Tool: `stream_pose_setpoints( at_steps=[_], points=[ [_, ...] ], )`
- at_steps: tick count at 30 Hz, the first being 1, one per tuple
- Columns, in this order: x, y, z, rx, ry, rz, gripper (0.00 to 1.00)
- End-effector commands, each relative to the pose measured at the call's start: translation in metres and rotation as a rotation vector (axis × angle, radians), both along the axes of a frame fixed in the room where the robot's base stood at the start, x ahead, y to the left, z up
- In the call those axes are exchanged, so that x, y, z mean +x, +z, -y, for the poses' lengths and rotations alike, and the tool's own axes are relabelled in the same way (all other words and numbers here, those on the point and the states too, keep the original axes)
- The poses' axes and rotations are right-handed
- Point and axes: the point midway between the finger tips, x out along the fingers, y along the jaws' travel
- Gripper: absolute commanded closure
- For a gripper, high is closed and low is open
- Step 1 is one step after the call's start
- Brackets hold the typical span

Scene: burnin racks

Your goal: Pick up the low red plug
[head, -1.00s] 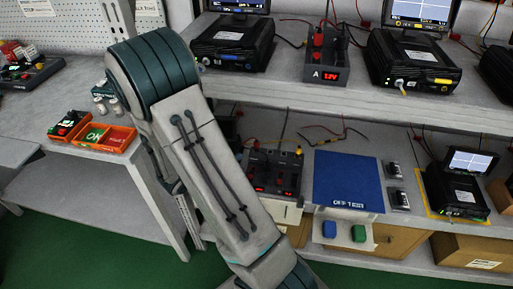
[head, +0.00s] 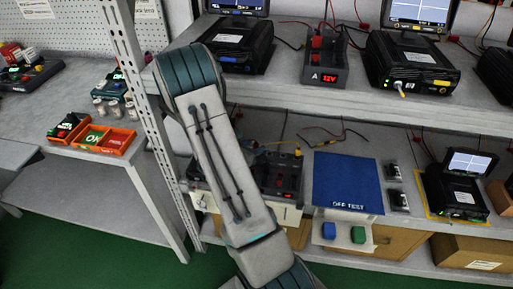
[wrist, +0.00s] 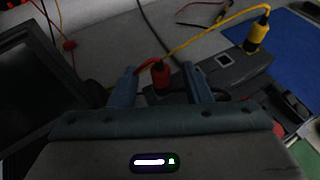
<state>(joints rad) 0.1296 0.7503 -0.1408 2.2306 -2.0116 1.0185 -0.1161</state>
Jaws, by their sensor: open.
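The low red plug (wrist: 160,77) stands upright in a dark grey power unit (wrist: 225,80) on the lower shelf, with a red lead running from it. In the wrist view my gripper (wrist: 158,69) is open, with one finger on each side of the red plug. I cannot tell how deep the fingers reach around it. A yellow plug (wrist: 257,35) stands at the unit's far right end. In the head view my arm hides most of the gripper and the left part of the unit (head: 287,172).
The upper shelf (head: 330,95) overhangs this spot and carries a 12V unit (head: 325,62) and black instruments. A blue mat (head: 347,182) lies right of the low unit. A dark screen (wrist: 25,85) stands close on the left in the wrist view.

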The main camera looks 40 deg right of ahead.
Motion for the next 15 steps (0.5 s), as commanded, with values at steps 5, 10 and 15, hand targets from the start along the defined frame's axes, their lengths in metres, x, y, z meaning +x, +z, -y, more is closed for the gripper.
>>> stream_pose_setpoints(
  at_steps=[5, 10, 15],
  points=[
    [0.0014, -0.0027, 0.0053, 0.001, 0.000, -0.001, 0.56],
    [0.0014, -0.0026, 0.0050, 0.001, 0.000, -0.001, 0.67],
    [0.0013, -0.0025, 0.0048, 0.001, 0.000, -0.001, 0.97]
  ],
)
